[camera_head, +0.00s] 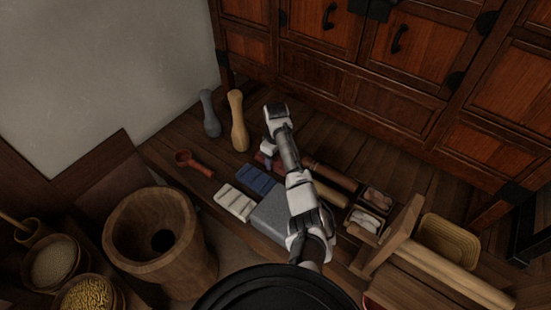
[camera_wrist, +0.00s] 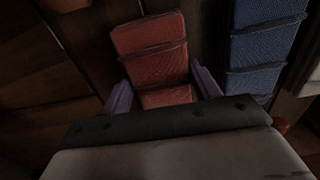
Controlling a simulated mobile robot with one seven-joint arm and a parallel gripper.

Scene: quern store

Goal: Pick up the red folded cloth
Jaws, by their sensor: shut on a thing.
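The red folded cloth (camera_wrist: 153,50) lies in several folded layers in the middle of the wrist view. My gripper (camera_wrist: 161,88) has one purple finger on each side of its near part and is shut on it. In the head view only a small red patch of the cloth (camera_head: 259,157) shows beside my gripper (camera_head: 268,161); my arm hides the rest. The cloth appears low over the wooden floor; whether it touches the floor I cannot tell.
A blue folded cloth (camera_head: 256,181) lies close by, also right in the wrist view (camera_wrist: 262,55). A white folded cloth (camera_head: 235,202), grey block (camera_head: 270,216), red ladle (camera_head: 195,163) and two pestles (camera_head: 238,122) are near. A wooden cabinet (camera_head: 360,75) stands behind.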

